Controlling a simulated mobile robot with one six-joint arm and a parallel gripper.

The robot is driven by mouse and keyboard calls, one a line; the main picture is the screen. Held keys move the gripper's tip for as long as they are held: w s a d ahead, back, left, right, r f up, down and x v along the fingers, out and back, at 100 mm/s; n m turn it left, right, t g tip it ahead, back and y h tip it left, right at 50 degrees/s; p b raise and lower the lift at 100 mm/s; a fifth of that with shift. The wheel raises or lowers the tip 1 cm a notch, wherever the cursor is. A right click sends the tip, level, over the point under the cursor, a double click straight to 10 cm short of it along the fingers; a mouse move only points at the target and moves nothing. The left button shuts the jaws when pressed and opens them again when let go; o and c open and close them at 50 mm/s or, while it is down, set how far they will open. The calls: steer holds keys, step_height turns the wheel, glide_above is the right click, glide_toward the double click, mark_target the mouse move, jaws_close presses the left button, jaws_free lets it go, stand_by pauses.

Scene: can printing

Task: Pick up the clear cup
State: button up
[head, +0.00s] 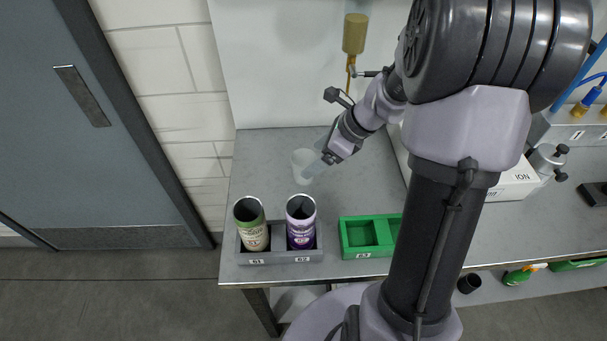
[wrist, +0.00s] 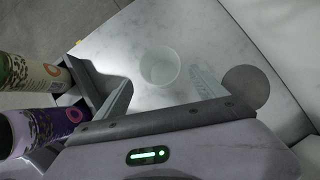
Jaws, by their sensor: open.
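The clear cup (head: 303,165) stands upright on the grey table, behind the two cans. In the wrist view the clear cup (wrist: 160,66) shows whitish, mouth up, between my two fingers in the picture. My gripper (head: 311,167) is beside the cup at its right, pointing down and left; from the head camera a finger overlaps the cup's right side. In the wrist view my gripper (wrist: 162,85) has its fingers spread apart, with clear space on both sides of the cup. I cannot tell whether a finger touches it.
A green-labelled can (head: 251,224) and a purple-labelled can (head: 301,222) stand in a grey holder (head: 281,257) at the table's front left. A green tray (head: 366,236) is right of them. A white machine (head: 512,182) stands at the right. The table left of the cup is clear.

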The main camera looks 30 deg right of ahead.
mark_target(304, 163)
steer(key=b+x, duration=0.3)
steer(key=x, duration=0.2)
steer(key=shift+w+a+f, duration=0.1)
steer(key=shift+w, duration=0.15)
steer(key=shift+w+a+f, duration=0.1)
steer(key=shift+w, duration=0.05)
steer(key=shift+r, duration=0.2)
steer(key=shift+c, duration=0.9)
steer(key=c, duration=1.3)
